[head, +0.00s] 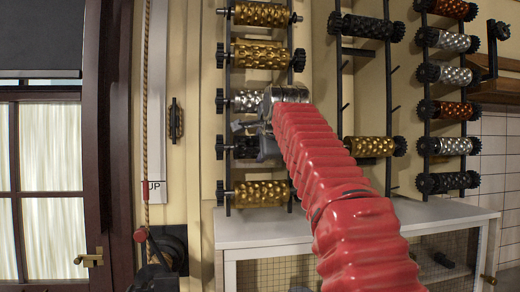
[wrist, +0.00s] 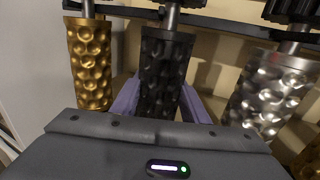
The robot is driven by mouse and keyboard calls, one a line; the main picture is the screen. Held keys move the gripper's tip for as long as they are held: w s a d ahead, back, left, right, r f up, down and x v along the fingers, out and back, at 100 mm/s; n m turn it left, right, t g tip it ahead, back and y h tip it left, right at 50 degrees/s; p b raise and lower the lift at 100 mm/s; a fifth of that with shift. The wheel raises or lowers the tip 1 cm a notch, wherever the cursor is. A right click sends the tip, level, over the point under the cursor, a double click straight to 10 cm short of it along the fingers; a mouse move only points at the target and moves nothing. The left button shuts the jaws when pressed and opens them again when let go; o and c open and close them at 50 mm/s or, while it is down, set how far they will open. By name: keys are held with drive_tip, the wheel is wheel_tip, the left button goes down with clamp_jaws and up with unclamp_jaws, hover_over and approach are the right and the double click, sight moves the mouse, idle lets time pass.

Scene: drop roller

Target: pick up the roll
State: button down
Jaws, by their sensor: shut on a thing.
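A black dimpled roll (wrist: 163,65) is in the middle of the wrist view, between a gold roll and a silver roll. My gripper (wrist: 160,98) has its purple fingers on both sides of this black roll and is shut on it. The roll's lower part is hidden behind the gripper body. Its metal shaft shows at the rack bar (wrist: 215,24). In the head view my gripper (head: 256,147) is at the left wall rack, between the silver roll above and the gold roll below. There my arm and gripper hide most of the held roll.
The gold roll (wrist: 90,65) and silver roll (wrist: 268,90) are close on either side. More rolls hang on the middle and right racks (head: 388,100). A white cabinet (head: 250,232) stands below. A dark-framed window door (head: 95,150) is at left.

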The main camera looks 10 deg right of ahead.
drive_tip(key=shift+w+f, duration=0.1)
drive_tip(key=shift+f, duration=0.15)
drive_tip(key=shift+r, duration=0.15)
drive_tip(key=shift+r, duration=0.15)
drive_tip(key=shift+s+r, duration=0.2)
drive_tip(key=shift+s, duration=0.2)
drive_tip(key=w+r+v, duration=0.1)
drive_tip(key=r+v, duration=0.1)
drive_tip(key=v, duration=1.3)
drive_tip(key=shift+s+r, duration=0.2)
drive_tip(key=shift+r, duration=0.1)
idle(0.7)
